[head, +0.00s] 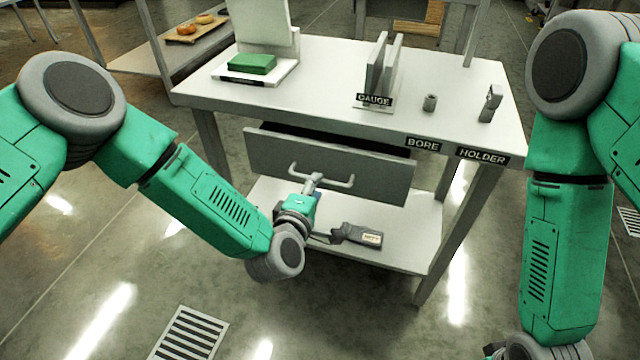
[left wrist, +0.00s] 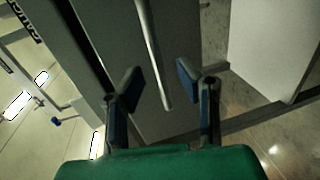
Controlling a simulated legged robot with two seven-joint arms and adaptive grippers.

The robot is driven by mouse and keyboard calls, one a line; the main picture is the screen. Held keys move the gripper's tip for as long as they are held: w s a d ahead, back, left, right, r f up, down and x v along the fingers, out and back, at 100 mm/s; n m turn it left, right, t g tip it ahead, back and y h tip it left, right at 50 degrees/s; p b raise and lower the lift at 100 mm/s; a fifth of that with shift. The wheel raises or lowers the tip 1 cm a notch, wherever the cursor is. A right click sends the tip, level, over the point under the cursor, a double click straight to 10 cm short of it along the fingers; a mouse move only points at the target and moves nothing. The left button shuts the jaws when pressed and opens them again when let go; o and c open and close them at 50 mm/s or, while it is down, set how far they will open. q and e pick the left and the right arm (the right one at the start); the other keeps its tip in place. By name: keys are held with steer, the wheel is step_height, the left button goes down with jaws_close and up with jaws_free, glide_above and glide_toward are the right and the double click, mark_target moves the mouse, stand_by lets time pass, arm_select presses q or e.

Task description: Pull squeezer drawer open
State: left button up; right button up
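The grey drawer front (head: 270,155) hangs under the white table (head: 320,75), with a dark gap along its top, so it stands partly out. Its pale bar handle (head: 340,183) runs across its face. My left gripper (head: 311,183) is at the handle, near its middle. In the left wrist view my left gripper (left wrist: 158,85) has its two fingers apart, with the handle (left wrist: 153,55) between them. Neither finger visibly touches the bar. My right arm reaches down at the right edge, and its gripper is out of the picture.
A lower shelf (head: 415,215) under the drawer carries a dark labelled device (head: 362,237). On the tabletop are a green block (head: 252,64), upright gauge plates (head: 384,65), a small cylinder (head: 430,102) and a grey holder (head: 490,103).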

arm_select(q)
steer(key=shift+b+x, duration=0.3)
steer(key=shift+x, duration=1.45)
jaws_close()
steer(key=shift+s, duration=0.1)
